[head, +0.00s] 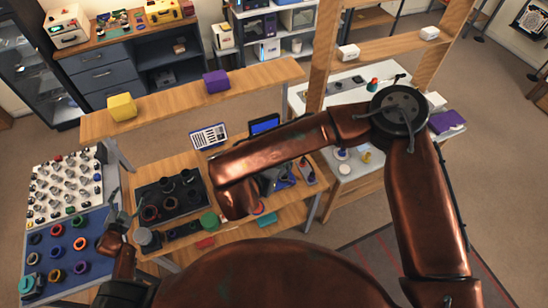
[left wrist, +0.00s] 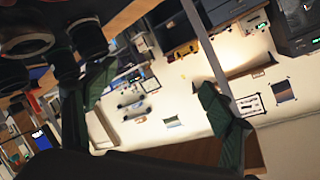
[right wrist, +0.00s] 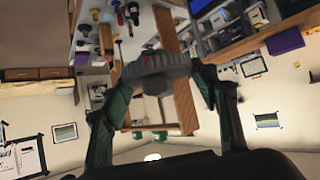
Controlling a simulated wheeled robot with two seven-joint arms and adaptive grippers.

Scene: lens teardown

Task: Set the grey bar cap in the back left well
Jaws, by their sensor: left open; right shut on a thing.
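The grey bar cap (right wrist: 158,72) is a ribbed grey disc with a raised bar; it shows in the right wrist view. My right gripper (right wrist: 155,75) is shut on it, one green finger at each side. In the head view my copper right arm hides that gripper and the cap. The dark tray with wells (head: 190,209) lies on the wooden bench at left centre, with dark round parts in it. I cannot make out its back left well clearly. My left gripper (head: 120,207) is open and empty at the tray's left; its spread fingers show in the left wrist view (left wrist: 160,100).
A blue mat (head: 72,245) with several coloured rings and a white board (head: 40,205) with small parts lie left. A grey cylinder (head: 148,240) and a green block (head: 209,220) stand near the tray's front. A wooden shelf (head: 165,99) with yellow and purple boxes runs behind.

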